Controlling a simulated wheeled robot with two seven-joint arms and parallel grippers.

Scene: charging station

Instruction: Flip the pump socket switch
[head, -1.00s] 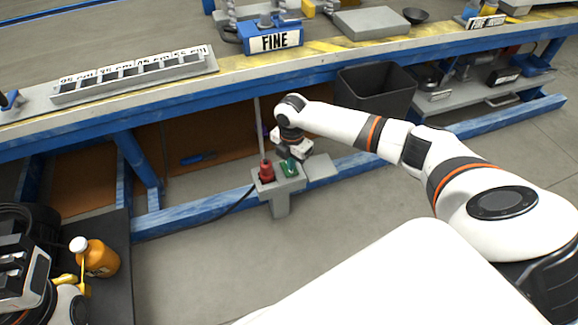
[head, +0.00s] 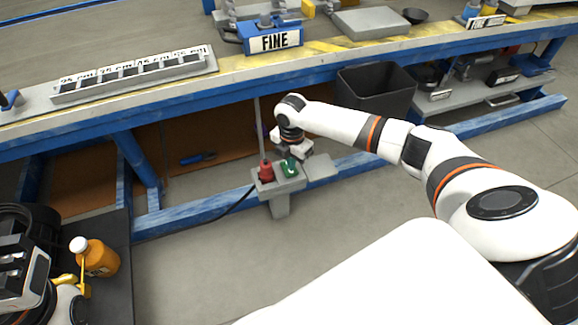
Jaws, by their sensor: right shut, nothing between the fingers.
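The pump socket box (head: 280,186) is a grey unit on a short post by the bench's lower blue beam. It carries a red plug or knob (head: 266,172) on the left and a green switch (head: 290,168) on the right. My right gripper (head: 291,160) is shut and points down right at the green switch, with nothing held. Its fingertips are small and partly hidden, so I cannot tell whether they touch the switch.
A workbench (head: 330,52) with blue beams runs across the view. A dark bin (head: 375,92) stands behind my right forearm. An orange bottle (head: 97,258) stands at the lower left. A black cable runs left from the socket box. The floor in front is clear.

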